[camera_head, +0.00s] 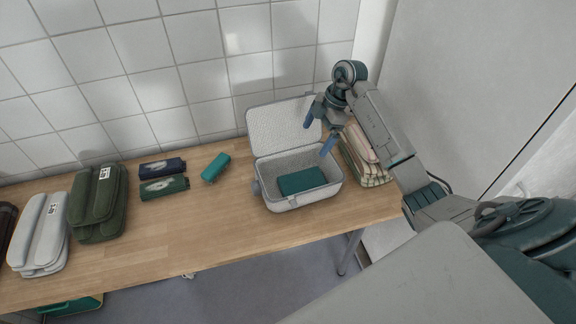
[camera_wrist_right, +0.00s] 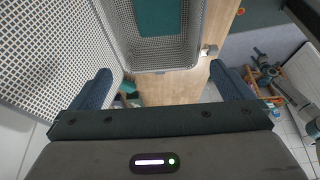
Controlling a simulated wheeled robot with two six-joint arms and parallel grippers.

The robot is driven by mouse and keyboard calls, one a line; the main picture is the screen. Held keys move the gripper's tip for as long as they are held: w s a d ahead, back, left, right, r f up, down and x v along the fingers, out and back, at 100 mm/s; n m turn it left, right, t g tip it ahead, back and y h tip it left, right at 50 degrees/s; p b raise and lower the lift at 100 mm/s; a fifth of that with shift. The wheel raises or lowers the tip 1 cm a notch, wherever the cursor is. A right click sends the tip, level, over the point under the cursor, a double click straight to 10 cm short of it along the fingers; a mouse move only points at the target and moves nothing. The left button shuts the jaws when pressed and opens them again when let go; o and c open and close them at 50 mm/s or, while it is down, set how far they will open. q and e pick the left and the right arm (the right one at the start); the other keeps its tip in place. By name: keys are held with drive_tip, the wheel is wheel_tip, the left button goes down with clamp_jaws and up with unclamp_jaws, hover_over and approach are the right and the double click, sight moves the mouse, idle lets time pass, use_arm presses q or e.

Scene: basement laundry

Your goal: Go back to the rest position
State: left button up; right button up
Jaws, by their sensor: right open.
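My right gripper (camera_head: 320,132) is open and empty. It hangs above the right side of an open grey-white box (camera_head: 298,200) on the wooden table. In the right wrist view its two blue fingers (camera_wrist_right: 165,90) are spread apart with nothing between them, and the box rim (camera_wrist_right: 160,58) lies ahead of them. The box lid (camera_head: 285,125) stands open toward the wall. My left gripper is not in view.
A tiled wall stands behind.

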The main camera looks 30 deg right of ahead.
drive_tip(key=v, duration=0.3)
drive_tip(key=shift+d+r+b, duration=0.1)
drive_tip(key=shift+r+b, duration=0.15)
drive_tip(key=shift+b, duration=0.05)
